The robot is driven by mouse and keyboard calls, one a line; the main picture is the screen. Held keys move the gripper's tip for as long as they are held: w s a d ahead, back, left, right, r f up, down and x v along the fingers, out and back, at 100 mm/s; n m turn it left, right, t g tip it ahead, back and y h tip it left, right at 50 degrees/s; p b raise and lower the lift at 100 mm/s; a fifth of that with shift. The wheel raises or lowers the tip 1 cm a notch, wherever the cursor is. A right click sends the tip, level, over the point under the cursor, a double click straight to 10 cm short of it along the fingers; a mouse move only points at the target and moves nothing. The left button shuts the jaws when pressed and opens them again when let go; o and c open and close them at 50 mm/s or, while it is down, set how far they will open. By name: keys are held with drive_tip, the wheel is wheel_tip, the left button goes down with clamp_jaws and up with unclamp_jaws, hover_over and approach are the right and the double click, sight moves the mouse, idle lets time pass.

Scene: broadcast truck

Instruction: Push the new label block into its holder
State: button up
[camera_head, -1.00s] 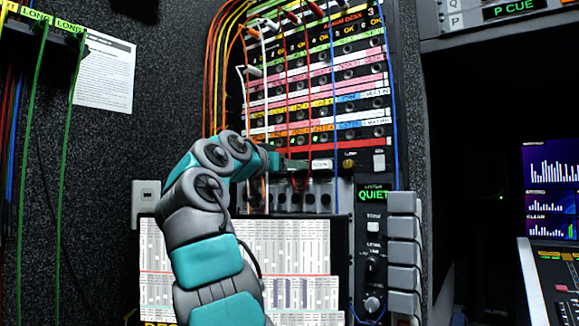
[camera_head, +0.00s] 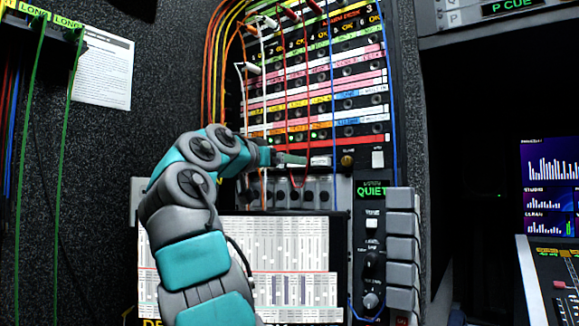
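A small white block (camera_head: 319,161), apparently the label block, sits below the red strip at the bottom of the patch panel. Its print is too small to read, and I cannot tell how deep it sits in its holder. My gripper (camera_head: 298,160) is just left of the block, pointing right. It is small and dark, so I cannot tell whether its fingers are open or shut, or whether they touch the block. The holder's edges are not clear behind the gripper.
The patch panel (camera_head: 372,140) carries coloured label strips, and red, white, orange and blue cables hang across it near my arm. A row of sockets (camera_head: 296,195) lies below. A white chart (camera_head: 300,255), a black knob (camera_head: 347,160) and grey blocks (camera_head: 403,248) are nearby.

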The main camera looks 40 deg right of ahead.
drive_tip(key=v, duration=0.5)
drive_tip(key=shift+b, duration=0.3)
